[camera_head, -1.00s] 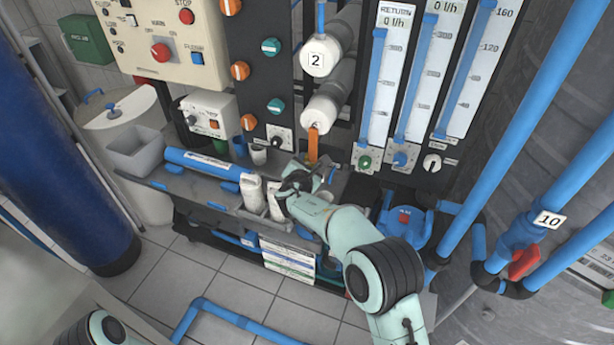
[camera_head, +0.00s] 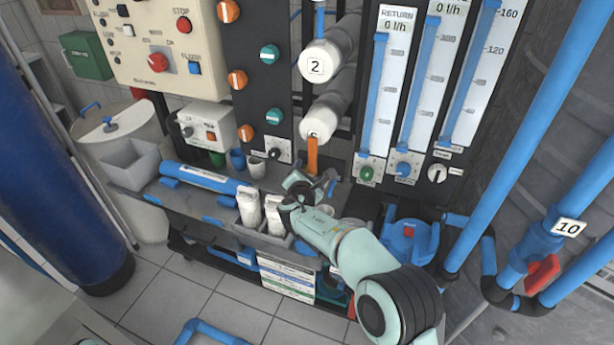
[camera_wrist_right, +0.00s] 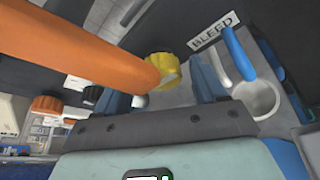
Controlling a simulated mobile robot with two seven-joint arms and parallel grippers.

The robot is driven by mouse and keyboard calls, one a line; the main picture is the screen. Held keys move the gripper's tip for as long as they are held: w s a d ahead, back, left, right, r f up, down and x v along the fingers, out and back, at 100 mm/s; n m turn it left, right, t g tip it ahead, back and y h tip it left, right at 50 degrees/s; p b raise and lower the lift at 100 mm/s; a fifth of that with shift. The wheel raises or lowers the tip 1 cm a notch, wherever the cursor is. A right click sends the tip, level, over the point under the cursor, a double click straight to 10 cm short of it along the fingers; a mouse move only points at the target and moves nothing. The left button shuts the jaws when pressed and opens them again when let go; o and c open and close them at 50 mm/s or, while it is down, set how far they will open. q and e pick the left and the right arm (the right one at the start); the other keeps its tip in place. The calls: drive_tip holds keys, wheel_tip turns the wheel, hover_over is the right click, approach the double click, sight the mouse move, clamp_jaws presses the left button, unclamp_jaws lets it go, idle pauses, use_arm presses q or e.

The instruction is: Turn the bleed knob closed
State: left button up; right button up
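In the right wrist view a BLEED label (camera_wrist_right: 215,36) is on the dark panel. A yellow ribbed knob (camera_wrist_right: 166,70) is left of and below it; I take it for the bleed knob but cannot be sure. An orange bar (camera_wrist_right: 85,62) passes in front of its left part. My right gripper (camera_wrist_right: 163,86) has its two dark blue fingers apart, one on each side of the knob in the picture. Contact cannot be told. In the head view my right gripper (camera_head: 316,186) is just below the orange bar (camera_head: 312,156); the knob is not distinguishable there. My left gripper is out of view.
In the wrist view a blue rod (camera_wrist_right: 240,54) and a white cup (camera_wrist_right: 259,99) are right of the fingers.

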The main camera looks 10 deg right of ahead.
drive_tip(key=shift+f, duration=0.15)
drive_tip(key=v, duration=1.3)
drive_tip(key=shift+s+b, duration=0.2)
drive_tip(key=shift+b, duration=0.2)
drive_tip(key=shift+a, duration=0.1)
drive_tip(key=s+d+r+p, duration=0.2)
drive_tip(key=d+r+p, duration=0.1)
drive_tip(key=r, duration=0.4)
drive_tip(key=shift+d+p, duration=0.2)
drive_tip(key=shift+p, duration=0.15)
drive_tip(key=shift+s+r, duration=0.1)
drive_tip(key=s+a+b, duration=0.2)
drive_tip(key=s+a, duration=0.4)
drive_tip(key=s, duration=0.4)
drive_tip(key=shift+a, duration=0.4)
